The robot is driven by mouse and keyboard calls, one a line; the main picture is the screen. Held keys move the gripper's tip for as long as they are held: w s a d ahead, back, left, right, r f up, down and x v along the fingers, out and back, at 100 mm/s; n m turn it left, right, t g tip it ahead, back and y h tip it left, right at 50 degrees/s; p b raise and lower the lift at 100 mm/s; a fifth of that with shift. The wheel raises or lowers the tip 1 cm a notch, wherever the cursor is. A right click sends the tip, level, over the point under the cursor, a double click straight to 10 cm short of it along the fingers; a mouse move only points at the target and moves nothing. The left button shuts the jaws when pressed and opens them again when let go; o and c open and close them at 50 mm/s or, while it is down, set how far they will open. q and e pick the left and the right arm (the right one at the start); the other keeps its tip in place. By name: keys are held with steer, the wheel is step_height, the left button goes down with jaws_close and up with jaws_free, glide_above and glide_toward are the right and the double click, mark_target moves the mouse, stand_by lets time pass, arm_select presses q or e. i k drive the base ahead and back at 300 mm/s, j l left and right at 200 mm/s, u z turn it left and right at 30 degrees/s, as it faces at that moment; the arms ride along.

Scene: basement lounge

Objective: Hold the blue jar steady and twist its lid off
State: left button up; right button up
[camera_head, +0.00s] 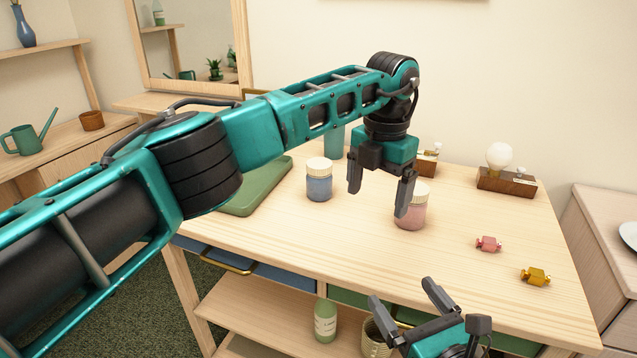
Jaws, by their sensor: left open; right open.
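The blue jar (319,186) stands upright on the wooden table, with its cream lid (319,165) on top. My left gripper (379,200) is open and empty, pointing down above the table to the right of the blue jar. It overlaps part of a pink jar (411,215) with a cream lid, standing behind its fingers in the picture. I cannot tell whether a finger touches the pink jar. My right gripper (404,297) is open and empty, low at the front edge of the table, well apart from both jars.
A green tray or board (262,190) lies left of the blue jar, partly behind my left arm. A pink wrapped piece (488,244) and a gold one (535,277) lie at the right. A bulb on a wooden base (507,182) stands behind. The table's (450,265) front middle is clear.

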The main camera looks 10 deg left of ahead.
mark_target(317, 188)
steer(key=i+j, duration=0.75)
steer(key=i, duration=0.1)
